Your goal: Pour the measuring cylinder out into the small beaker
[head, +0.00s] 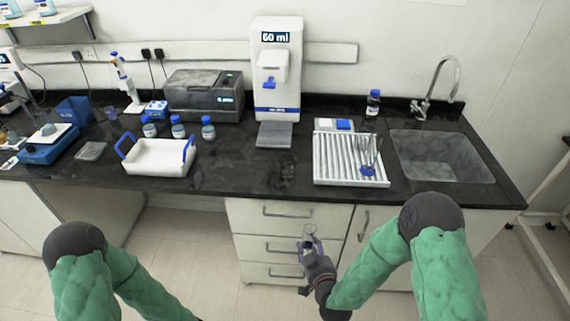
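My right gripper (310,246) is low in front of the drawers, below the counter edge. It appears shut on a narrow clear glass vessel (309,231), which looks like the measuring cylinder; its top shows and its lower part is hidden by the fingers. Any liquid in it is too small to tell. A faint clear vessel, perhaps the small beaker (288,168), stands on the dark counter in front of the dispenser, apart from my gripper.
A dispenser (277,75) reading 60 ml stands at the back. A white tray with blue handles (157,160) is left, near several small bottles. A drying rack (330,165) with blue-marked glassware and a sink (440,160) are right. Counter between tray and rack is mostly clear.

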